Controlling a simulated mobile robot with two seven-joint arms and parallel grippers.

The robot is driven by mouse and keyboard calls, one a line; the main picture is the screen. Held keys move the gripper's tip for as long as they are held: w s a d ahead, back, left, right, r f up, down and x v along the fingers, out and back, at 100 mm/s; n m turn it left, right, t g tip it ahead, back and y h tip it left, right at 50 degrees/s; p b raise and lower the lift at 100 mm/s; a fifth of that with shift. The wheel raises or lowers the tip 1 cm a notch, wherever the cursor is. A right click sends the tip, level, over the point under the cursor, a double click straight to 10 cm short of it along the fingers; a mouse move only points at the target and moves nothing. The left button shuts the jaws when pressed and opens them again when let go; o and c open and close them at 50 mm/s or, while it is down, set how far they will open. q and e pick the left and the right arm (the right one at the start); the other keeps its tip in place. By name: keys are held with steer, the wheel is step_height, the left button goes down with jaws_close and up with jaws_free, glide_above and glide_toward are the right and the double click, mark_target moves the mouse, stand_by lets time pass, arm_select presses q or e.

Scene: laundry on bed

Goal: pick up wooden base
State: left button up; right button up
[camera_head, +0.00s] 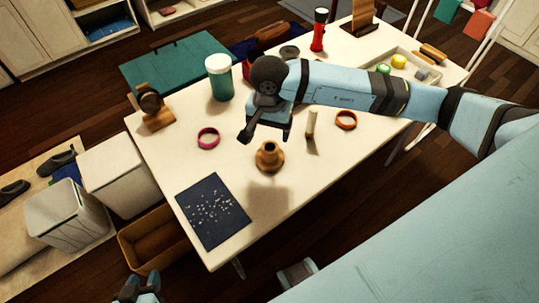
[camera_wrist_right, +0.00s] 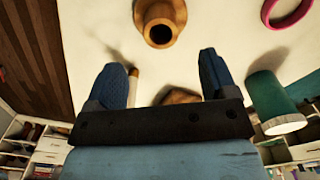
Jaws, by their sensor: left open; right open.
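A round brown wooden piece (camera_head: 269,157) with a hole in its top stands upright on the table. It also shows at the top of the right wrist view (camera_wrist_right: 160,22). A flat wooden block (camera_wrist_right: 182,97) shows between my right fingers in the right wrist view, partly hidden by the gripper body. I cannot tell which of the two is the wooden base. My right gripper (camera_head: 263,130) is open and empty above the table, behind the round piece in the head view. My left gripper (camera_head: 137,288) is open at the bottom left, off the table.
A dark mat (camera_head: 212,210) lies front left.

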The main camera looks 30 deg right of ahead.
mark_target(270, 148)
step_height(270, 148, down, 9)
steer(key=shift+w+d+r, duration=0.1)
steer(key=shift+w+d, duration=0.05)
steer(key=c, duration=1)
